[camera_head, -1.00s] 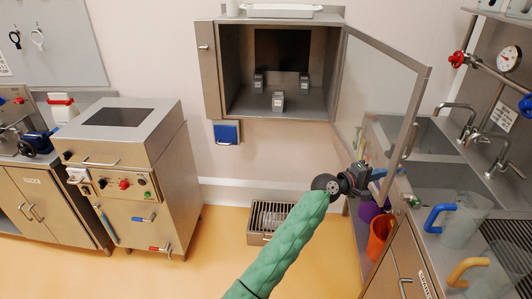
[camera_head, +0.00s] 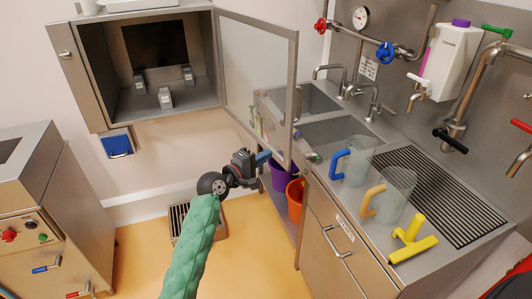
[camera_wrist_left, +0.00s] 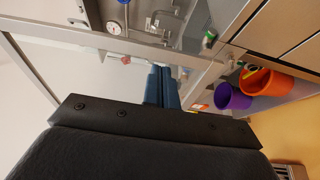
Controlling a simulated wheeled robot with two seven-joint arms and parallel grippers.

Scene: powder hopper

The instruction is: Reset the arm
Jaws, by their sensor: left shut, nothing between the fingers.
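My left arm, in a green sleeve, comes up from the bottom of the head view. Its gripper (camera_head: 263,158) is in front of the lower part of the open glass door (camera_head: 258,75) of the wall cabinet. The blue fingers are together with nothing between them. They also show in the left wrist view (camera_wrist_left: 162,87), closed, near the door's metal frame (camera_wrist_left: 110,42). I cannot tell whether they touch the frame. My right gripper is not in view.
The wall cabinet (camera_head: 92,75) holds several small grey items. Purple (camera_head: 281,174) and orange (camera_head: 295,197) buckets stand below the sink counter. Floor is clear at lower left (camera_head: 135,255).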

